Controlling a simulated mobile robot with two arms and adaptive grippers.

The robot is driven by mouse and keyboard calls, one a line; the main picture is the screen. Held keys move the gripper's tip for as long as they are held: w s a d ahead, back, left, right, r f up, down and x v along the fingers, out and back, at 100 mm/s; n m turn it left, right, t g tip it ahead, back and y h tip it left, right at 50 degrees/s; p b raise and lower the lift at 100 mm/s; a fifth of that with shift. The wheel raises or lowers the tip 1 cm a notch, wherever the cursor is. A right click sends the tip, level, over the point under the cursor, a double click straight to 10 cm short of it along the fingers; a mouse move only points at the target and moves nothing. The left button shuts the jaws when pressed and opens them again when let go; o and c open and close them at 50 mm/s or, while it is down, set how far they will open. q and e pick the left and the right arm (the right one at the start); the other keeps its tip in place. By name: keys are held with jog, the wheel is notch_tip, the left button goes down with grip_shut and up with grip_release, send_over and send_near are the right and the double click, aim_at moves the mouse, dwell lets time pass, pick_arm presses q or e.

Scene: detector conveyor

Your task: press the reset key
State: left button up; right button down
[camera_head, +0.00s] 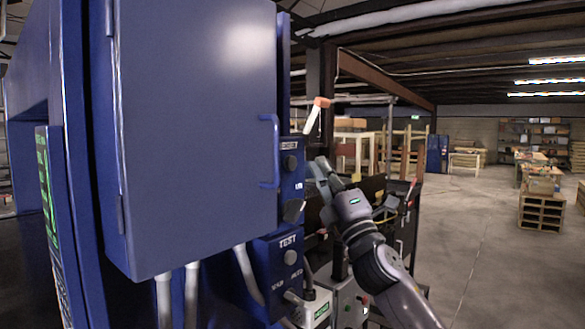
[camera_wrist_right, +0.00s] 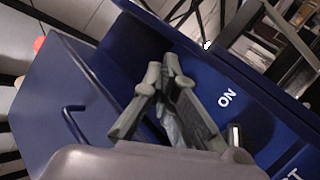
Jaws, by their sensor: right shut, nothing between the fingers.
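A narrow blue control panel (camera_head: 299,199) runs down the right side of the large blue cabinet. Near its top is a small label, too small to read surely, that may say RESET, with a dark round key (camera_head: 290,162) below it. My right gripper (camera_head: 322,176) is just right of this panel, fingers toward it; contact cannot be told. In the right wrist view the gripper (camera_wrist_right: 167,72) is shut and empty, its fingertips over the blue panel face. The key is not visible there and may be hidden behind the fingers. My left gripper is not in view.
A dark switch (camera_head: 293,211) sits below the key, and a TEST box (camera_head: 284,262) with a grey button (camera_head: 291,257) is lower. The blue cabinet door (camera_head: 195,130) with its handle (camera_head: 270,150) stands left. Open floor (camera_head: 480,240) lies to the right.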

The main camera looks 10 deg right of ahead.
aim_at(290, 163)
jog(key=shift+w+a+b, duration=0.35)
jog(key=shift+w+a, duration=0.6)
jog(key=shift+w, duration=0.25)
jog(key=shift+w+a, duration=0.1)
jog(key=shift+w, duration=0.05)
dwell(0.6)
jog(key=shift+w+a, duration=0.15)
jog(key=shift+w, duration=0.05)
jog(key=shift+w+a+b, duration=0.3)
jog(key=shift+w+b, duration=0.05)
jog(key=shift+b, duration=0.05)
dwell(0.8)
jog(key=shift+s+d, duration=0.15)
jog(key=shift+s+d+p, duration=0.4)
jog(key=shift+s, duration=0.2)
dwell(0.3)
